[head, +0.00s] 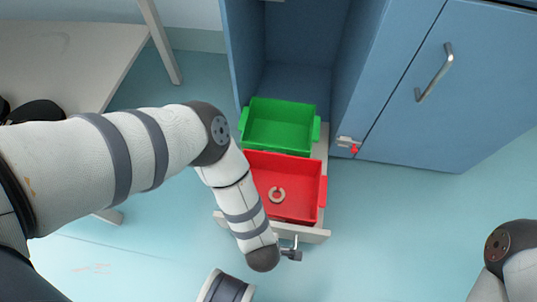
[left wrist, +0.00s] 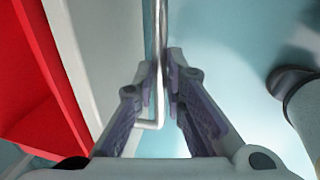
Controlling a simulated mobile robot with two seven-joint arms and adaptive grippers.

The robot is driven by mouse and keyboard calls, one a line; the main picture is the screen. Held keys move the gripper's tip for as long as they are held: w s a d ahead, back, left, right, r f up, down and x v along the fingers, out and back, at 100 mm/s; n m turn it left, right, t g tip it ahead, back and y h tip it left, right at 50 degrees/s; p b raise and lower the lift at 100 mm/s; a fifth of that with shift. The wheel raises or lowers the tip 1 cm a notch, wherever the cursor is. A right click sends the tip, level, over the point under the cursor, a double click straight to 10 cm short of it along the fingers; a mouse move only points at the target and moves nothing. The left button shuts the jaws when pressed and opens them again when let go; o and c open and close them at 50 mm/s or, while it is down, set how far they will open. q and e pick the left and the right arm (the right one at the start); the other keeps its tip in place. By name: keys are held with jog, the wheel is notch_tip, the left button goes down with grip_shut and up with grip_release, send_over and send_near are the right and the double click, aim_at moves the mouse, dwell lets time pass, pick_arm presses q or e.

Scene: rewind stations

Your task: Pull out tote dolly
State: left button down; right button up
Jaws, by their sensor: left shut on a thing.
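The tote dolly (head: 313,235) is a low pale platform, partly out of the bay of the blue cabinet. It carries a red tote (head: 304,187) at the front and a green tote (head: 280,126) behind it. A grey ring-shaped piece (head: 276,195) lies in the red tote. My left gripper (head: 291,253) is at the dolly's front edge, mostly hidden by my wrist. The left wrist view shows its fingers (left wrist: 161,88) shut on the dolly's thin metal handle (left wrist: 157,30). My right arm shows at the lower right, but its gripper is out of view.
The blue cabinet (head: 400,90) has a closed door with a bar handle (head: 434,73) right of the bay. A small red-tipped latch (head: 349,145) sits at the bay's right edge. A pale table (head: 70,55) is left. Floor at right is clear.

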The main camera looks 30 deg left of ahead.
pick_arm(q)
jog(key=shift+s+d, duration=0.2)
jog(key=shift+s, duration=0.4)
jog(key=shift+s+d, duration=0.15)
jog(key=shift+s, duration=0.4)
jog(key=c, duration=1.7)
grip_release()
jog(key=shift+o, duration=0.2)
notch_tip(320, 180, up, 12)
jog(key=s, duration=0.2)
jog(key=shift+d, duration=0.3)
jog(key=shift+p, duration=0.3)
